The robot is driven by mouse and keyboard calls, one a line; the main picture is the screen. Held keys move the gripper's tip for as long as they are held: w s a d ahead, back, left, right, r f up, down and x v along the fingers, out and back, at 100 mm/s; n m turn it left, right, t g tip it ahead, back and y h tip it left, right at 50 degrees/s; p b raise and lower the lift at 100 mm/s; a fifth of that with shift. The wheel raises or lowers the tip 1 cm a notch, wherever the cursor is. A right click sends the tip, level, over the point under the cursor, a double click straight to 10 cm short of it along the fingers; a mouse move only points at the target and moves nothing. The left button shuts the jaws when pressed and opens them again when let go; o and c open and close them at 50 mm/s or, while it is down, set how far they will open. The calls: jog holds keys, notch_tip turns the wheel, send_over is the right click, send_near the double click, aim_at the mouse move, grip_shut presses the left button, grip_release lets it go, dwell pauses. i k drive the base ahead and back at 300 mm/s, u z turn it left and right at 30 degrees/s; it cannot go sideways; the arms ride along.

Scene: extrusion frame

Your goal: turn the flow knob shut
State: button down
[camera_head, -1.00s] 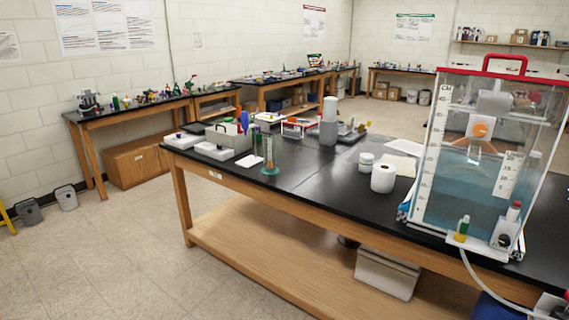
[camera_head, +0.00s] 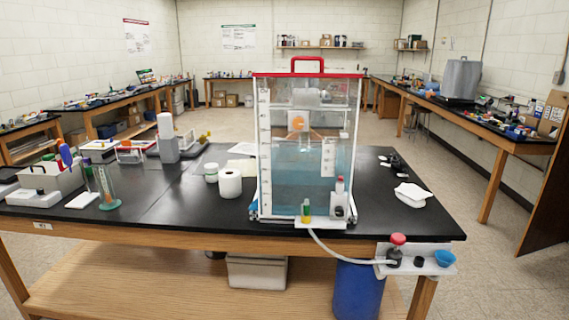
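A clear water tank (camera_head: 268,150) with a red top rim and handle stands on the black bench, partly filled with bluish water. A pale hose (camera_head: 335,250) runs from there to a white bracket (camera_head: 415,269) at the bench's front right corner. On the bracket are a red knob (camera_head: 398,239) on a dark body, a small black piece and a blue cup (camera_head: 445,258). I cannot tell which red piece is the flow knob, or its setting. My gripper is not in view.
The black bench (camera_head: 160,205) spans the middle, with a white paper roll (camera_head: 230,184) left of the tank. A blue bin (camera_head: 359,290) stands below the bracket. Open floor (camera_head: 490,270) lies right of the bench.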

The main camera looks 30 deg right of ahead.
aim_at(339, 211)
jog(key=z, duration=0.6)
jog(key=k, duration=0.45)
jog(key=z, duration=0.5)
jog(key=i, duration=0.5)
jog(key=z, duration=0.1)
